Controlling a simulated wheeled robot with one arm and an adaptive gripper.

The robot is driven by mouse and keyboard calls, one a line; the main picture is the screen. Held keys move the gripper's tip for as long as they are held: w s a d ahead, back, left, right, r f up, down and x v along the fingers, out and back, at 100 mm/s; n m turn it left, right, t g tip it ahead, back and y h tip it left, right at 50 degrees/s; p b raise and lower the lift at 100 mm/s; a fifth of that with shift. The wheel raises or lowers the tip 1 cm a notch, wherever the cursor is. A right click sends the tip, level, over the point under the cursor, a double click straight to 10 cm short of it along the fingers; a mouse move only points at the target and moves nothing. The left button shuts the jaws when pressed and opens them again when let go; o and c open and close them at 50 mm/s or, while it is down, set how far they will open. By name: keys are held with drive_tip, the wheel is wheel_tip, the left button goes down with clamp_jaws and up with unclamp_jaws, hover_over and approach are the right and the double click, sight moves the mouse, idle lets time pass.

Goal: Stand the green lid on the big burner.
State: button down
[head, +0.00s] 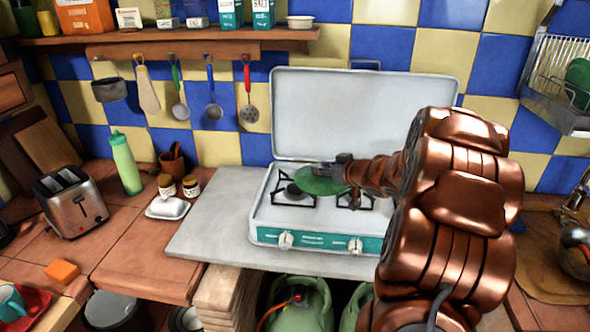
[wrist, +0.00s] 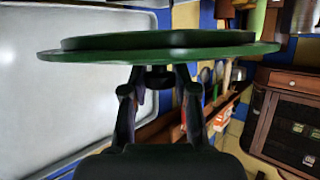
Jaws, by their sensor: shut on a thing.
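The green lid (head: 321,181) is a flat round disc in the head view, above the left part of the white two-burner camp stove (head: 271,217). My gripper (head: 345,170) is shut on it from the right. In the wrist view the lid (wrist: 160,50) shows edge-on across the top, with my gripper (wrist: 158,75) shut on its middle. The left burner (head: 294,192) is partly covered by the lid. The right burner (head: 352,200) is partly hidden by my arm. I cannot tell which burner is bigger, nor whether the lid touches the stove.
The stove's raised white cover (head: 362,112) stands behind the burners. A grey slab (head: 205,225) under the stove has free room at left. A butter dish (head: 168,208), small jars (head: 190,187), a green bottle (head: 126,165) and a toaster (head: 72,202) stand further left.

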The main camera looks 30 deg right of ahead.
drive_tip(key=shift+a+p+x, duration=0.2)
drive_tip(key=shift+a+x, duration=0.15)
drive_tip(key=shift+x, duration=1.5)
drive_tip(key=shift+a+p+x, duration=0.25)
drive_tip(key=shift+a+x, duration=0.1)
drive_tip(key=shift+x, duration=1.45)
drive_tip(key=shift+a+p+x, duration=0.2)
drive_tip(key=shift+a+x, duration=0.2)
drive_tip(key=shift+x, duration=1.45)
drive_tip(key=shift+s+f, duration=0.15)
drive_tip(key=shift+f, duration=0.4)
drive_tip(key=c, duration=0.9)
unclamp_jaws()
